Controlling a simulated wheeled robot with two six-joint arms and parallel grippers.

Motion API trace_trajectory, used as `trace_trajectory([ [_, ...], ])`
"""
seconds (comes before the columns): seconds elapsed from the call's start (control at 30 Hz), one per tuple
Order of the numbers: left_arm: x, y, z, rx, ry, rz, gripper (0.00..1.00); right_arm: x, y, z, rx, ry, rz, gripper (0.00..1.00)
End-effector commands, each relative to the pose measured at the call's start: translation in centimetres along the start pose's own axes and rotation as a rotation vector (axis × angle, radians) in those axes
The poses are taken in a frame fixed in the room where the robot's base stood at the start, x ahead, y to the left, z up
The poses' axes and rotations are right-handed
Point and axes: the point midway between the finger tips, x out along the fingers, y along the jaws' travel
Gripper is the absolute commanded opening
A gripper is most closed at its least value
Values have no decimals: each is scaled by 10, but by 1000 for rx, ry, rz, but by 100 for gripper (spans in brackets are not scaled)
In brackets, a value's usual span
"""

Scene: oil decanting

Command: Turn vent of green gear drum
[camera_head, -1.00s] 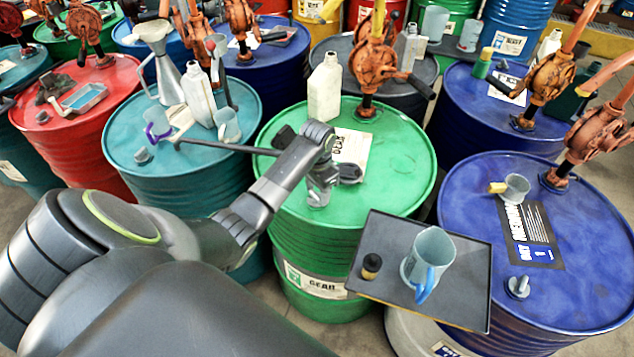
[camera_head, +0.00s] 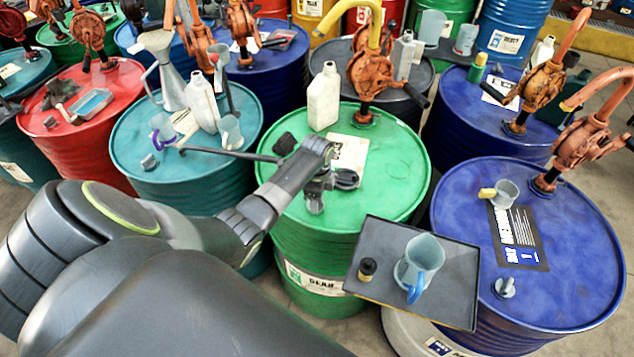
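The green drum (camera_head: 400,180) stands in the middle of the head view, with a white label on its lid and a GEAR label on its side. My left gripper (camera_head: 315,198) is over the front left part of its lid, pointing down. A small grey piece shows at its tip; I cannot tell whether this is a fingertip or the vent. The vent is not clearly visible, and the wrist hides that part of the lid. I cannot tell whether the fingers are apart or closed. My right gripper is out of view.
An orange pump (camera_head: 372,75) and a cream bottle (camera_head: 323,98) stand on the green lid. A dark bar (camera_head: 225,153) spans from the teal drum (camera_head: 190,195) towards my wrist. A dark tray (camera_head: 440,304) with a jug (camera_head: 420,262) sits front right, beside the blue drum (camera_head: 580,250).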

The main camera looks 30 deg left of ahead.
Motion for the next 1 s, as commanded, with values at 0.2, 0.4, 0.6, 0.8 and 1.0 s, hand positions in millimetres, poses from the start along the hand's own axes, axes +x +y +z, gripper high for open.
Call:
trace_trajectory([
  [0.2, -2, 0, -1, 127, 3, -4, 24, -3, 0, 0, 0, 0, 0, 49],
  [0.4, -1, 0, -1, 192, 3, -4, 24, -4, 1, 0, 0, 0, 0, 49],
  [0.6, -1, 0, -1, 218, 3, -4, 24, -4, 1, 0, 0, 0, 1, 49],
  [0.8, -1, 0, -1, 221, 3, -4, 24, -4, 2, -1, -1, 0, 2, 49],
  [1.0, -1, 0, -1, 221, 3, -4, 51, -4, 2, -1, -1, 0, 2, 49],
])
